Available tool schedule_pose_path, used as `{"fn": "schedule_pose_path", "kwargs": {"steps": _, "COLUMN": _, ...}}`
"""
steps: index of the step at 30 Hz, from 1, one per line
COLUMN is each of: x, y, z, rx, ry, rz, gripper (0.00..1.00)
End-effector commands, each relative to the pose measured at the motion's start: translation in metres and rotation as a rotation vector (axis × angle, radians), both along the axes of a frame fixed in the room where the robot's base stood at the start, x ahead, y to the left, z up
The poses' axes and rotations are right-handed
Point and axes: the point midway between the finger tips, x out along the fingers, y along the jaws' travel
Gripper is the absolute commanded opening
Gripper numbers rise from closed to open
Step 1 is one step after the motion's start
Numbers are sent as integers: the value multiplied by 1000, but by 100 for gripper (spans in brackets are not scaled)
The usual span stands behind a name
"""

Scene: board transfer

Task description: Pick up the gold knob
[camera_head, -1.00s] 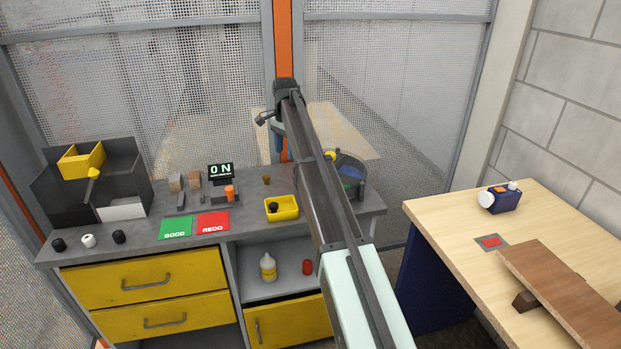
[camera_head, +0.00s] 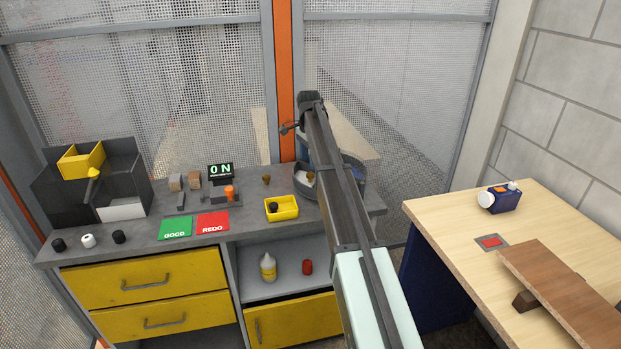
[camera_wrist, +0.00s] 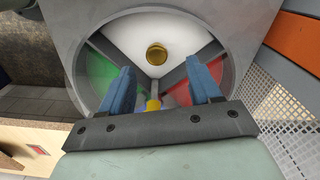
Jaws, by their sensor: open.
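A gold knob (camera_wrist: 157,54) lies in the white section of a round divided tray (camera_wrist: 100,45) in the wrist view. The tray's other sections in view are green and red. My gripper (camera_wrist: 160,66) is open and empty, with its two blue fingers spread over the tray. The gold knob appears just beyond the fingertips, roughly centred between them. In the head view the tray (camera_head: 299,188) is partly behind my arm, and a small gold knob (camera_head: 310,177) shows in it.
A similar small brown-gold knob (camera_head: 266,179) stands on the grey bench, near a yellow bin (camera_head: 288,214) holding a dark knob. Green and red mats (camera_head: 212,223) lie further left.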

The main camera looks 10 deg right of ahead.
Motion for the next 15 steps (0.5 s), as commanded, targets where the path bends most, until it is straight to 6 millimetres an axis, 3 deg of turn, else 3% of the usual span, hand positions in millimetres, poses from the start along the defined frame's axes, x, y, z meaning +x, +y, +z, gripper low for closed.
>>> {"fn": "schedule_pose_path", "kwargs": {"steps": 8, "x": -3, "y": 0, "z": -16, "rx": 0, "ry": 0, "rz": 0, "gripper": 63}}
{"fn": "schedule_pose_path", "kwargs": {"steps": 15, "x": -6, "y": -1, "z": -47, "rx": 0, "ry": 0, "rz": 1, "gripper": 63}}
